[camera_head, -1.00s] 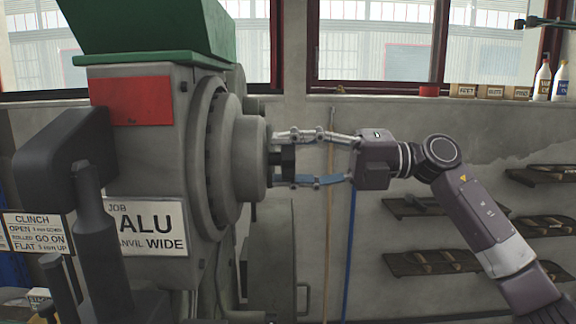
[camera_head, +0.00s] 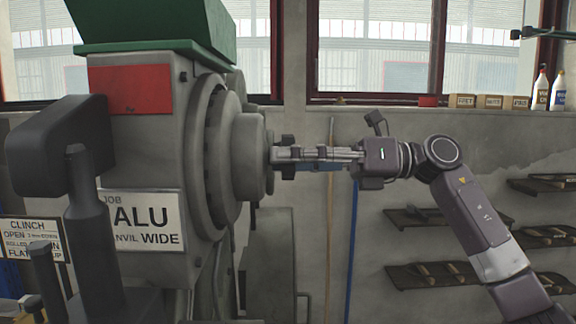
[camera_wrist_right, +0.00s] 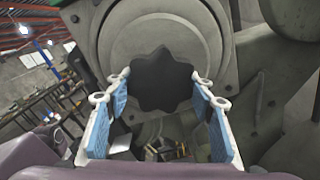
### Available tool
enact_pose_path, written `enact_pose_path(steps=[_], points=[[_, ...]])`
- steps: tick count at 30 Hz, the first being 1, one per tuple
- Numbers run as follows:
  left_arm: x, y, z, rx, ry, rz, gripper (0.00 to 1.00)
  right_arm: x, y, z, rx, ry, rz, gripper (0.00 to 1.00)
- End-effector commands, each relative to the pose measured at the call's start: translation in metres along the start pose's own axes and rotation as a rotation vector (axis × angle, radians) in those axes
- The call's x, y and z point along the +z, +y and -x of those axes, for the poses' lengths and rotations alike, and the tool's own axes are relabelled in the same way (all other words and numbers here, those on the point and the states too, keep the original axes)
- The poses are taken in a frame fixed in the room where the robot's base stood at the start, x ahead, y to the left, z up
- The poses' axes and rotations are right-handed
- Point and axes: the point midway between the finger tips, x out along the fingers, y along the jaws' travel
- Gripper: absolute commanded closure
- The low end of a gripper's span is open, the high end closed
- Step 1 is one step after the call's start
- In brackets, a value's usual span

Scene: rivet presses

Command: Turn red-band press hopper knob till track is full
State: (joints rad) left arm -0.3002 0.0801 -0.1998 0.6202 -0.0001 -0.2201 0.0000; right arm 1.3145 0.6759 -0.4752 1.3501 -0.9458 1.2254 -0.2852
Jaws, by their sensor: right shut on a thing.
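The press (camera_head: 155,120) with a red band (camera_head: 131,89) fills the left of the head view, with a green hopper (camera_head: 150,30) on top. Its dark, lobed knob (camera_head: 288,140) sticks out to the right from a round grey hub. In the right wrist view the knob (camera_wrist_right: 160,80) faces the camera. My right gripper (camera_head: 284,155) is shut on the knob, its blue-padded fingers on opposite sides of it. In the head view its fingers now overlap, one in front of the other. I cannot make out the track. My left gripper is not in view.
A white sign (camera_head: 148,220) reading ALU and WIDE is on the press front. A dark grey part (camera_head: 60,150) stands in front at left. Small labelled boxes (camera_head: 492,102) and bottles line the window sill. Shelves (camera_head: 435,275) hang on the wall behind my right arm.

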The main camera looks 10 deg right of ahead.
Motion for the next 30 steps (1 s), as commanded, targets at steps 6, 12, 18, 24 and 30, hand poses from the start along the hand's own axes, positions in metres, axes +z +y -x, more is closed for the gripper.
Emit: enact_pose_path(steps=[6,12,18,24,30], points=[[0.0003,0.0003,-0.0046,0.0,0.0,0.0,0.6,-0.0031,-0.0015,-0.0006,0.0,0.007,0.095,0.75],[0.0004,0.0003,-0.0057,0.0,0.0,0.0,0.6,-0.003,-0.0017,-0.0006,0.0,0.008,0.136,0.75],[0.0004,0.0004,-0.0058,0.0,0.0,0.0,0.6,-0.003,-0.0019,-0.0006,0.0,0.008,0.145,0.75],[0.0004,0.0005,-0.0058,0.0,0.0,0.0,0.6,-0.0032,-0.0019,-0.0006,0.0,0.008,0.144,0.75],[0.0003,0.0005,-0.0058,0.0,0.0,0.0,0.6,-0.0024,-0.0017,-0.0005,0.0,0.006,0.144,0.34]])
